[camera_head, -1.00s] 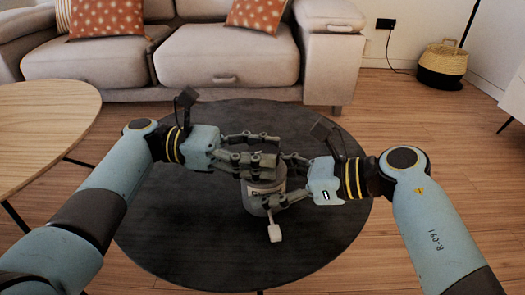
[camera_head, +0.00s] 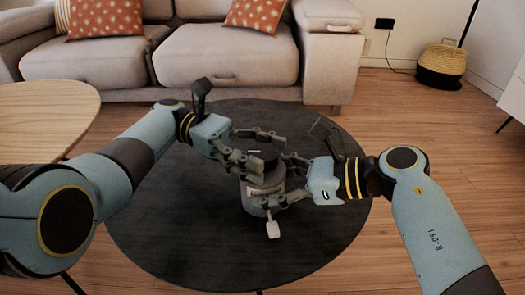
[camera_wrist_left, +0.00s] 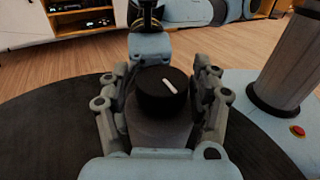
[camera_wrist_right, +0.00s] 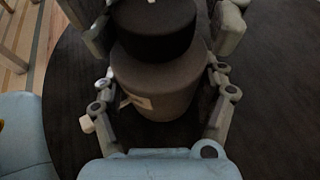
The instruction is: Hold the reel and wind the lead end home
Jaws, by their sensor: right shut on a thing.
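The reel (camera_head: 262,190) is a grey drum with a pale label, upright on the round dark table. It has a dark knob (camera_wrist_left: 163,92) on top with a white mark. The white lead end (camera_head: 273,229) hangs at the reel's front and also shows in the right wrist view (camera_wrist_right: 87,124). My right gripper (camera_head: 281,181) is shut on the reel's drum, one finger on each side. My left gripper (camera_head: 262,150) is open at the knob; in the left wrist view its fingers stand on either side of the knob with small gaps.
The dark round table (camera_head: 190,235) is otherwise bare. A wooden table (camera_head: 45,115) stands at the left, and a pale sofa (camera_head: 225,60) with patterned cushions is behind. A basket (camera_head: 441,65) stands at the far right by the wall.

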